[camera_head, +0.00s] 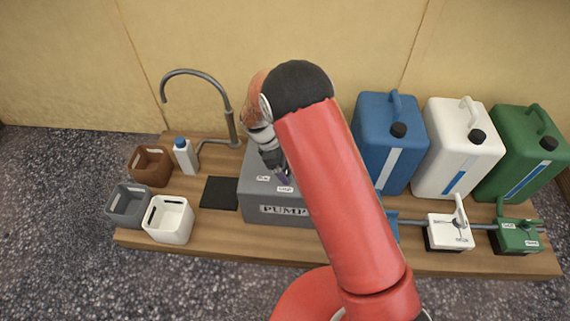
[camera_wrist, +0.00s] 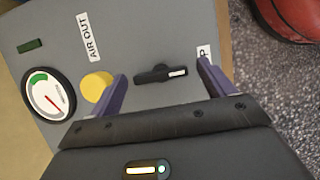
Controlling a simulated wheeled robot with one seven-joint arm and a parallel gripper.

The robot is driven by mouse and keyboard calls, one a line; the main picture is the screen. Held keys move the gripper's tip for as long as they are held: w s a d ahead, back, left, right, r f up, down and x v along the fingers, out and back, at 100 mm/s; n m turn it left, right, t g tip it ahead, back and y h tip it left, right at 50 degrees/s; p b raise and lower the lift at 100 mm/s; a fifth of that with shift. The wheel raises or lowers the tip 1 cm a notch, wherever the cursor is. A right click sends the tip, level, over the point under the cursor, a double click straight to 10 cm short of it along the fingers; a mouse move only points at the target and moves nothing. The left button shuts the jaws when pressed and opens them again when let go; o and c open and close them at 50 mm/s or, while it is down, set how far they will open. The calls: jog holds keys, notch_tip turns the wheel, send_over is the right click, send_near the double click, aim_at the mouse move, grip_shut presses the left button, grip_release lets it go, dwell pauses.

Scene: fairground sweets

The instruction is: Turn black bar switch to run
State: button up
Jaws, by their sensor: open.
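The black bar switch (camera_wrist: 160,73) is on the grey pump box (camera_wrist: 140,30) and has a white mark at one end. In the wrist view it lies nearly level, with the white end to the right. My gripper (camera_wrist: 160,82) is open, with one purple finger on each side of the switch and apart from it. In the head view my gripper (camera_head: 284,178) is over the top of the pump box (camera_head: 262,215), and my arm hides the switch and much of the box. A label by the right finger is partly hidden; only a "P" shows.
A yellow button (camera_wrist: 97,86), a dial gauge (camera_wrist: 48,96) and an "AIR OUT" label (camera_wrist: 89,37) are on the box. Blue (camera_head: 375,150), white (camera_head: 450,155) and green (camera_head: 515,160) canisters stand at the right. Small bins, a bottle (camera_head: 186,157) and a tap (camera_head: 230,120) are at the left.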

jog(key=c, duration=1)
jog(key=shift+m, duration=0.3)
jog(key=m+g, duration=0.1)
jog(key=m, duration=0.2)
jog(key=m+g, duration=0.1)
jog(key=m, duration=0.2)
jog(key=shift+w+y, duration=0.2)
jog(key=shift+y, duration=0.2)
jog(key=m+g+y, duration=0.1)
jog(key=m, duration=0.2)
jog(key=shift+d+m, duration=0.15)
jog(key=shift+m, duration=0.25)
jog(key=shift+w+m+g+y, duration=0.1)
jog(key=shift+m+g+y, duration=0.5)
jog(key=shift+m, duration=1.1)
